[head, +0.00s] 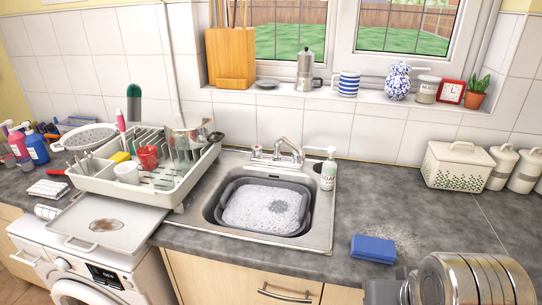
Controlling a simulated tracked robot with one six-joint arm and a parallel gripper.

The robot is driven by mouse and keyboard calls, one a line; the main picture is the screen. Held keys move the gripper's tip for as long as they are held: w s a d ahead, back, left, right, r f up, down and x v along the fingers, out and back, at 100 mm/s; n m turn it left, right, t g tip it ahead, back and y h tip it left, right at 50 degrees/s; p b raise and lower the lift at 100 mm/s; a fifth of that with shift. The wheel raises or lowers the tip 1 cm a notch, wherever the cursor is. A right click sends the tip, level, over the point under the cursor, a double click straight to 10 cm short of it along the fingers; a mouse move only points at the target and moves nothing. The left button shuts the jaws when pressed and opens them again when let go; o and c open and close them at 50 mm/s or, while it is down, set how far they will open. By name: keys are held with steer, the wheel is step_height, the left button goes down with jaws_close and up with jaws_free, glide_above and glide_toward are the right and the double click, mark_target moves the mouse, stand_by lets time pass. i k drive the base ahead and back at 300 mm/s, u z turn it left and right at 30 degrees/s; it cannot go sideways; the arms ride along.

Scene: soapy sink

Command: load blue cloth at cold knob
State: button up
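A blue, block-shaped piece (373,250), which looks like a folded cloth or a sponge, lies flat on the dark counter right of the sink. A chrome tap (288,150) stands at the back of the sink. A small knob (257,151) with a reddish mark shows at its left. Another knob seems to sit at its right, but it is too small to make out, and I cannot read which one is cold. My arm shows as a ribbed metal part at the bottom right, near the blue piece. My gripper's fingertips are not in view.
The sink (323,245) holds a grey basin (306,200) of suds. A soap bottle (328,170) stands at its back right corner. A full dish rack (103,185) is left of it. Pale crumbs lie beside the blue piece. The counter right of the sink is mostly clear.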

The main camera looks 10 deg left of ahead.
mark_target(296, 156)
steer(key=u, duration=2.35)
steer(key=i, duration=0.95)
steer(key=z, duration=0.1)
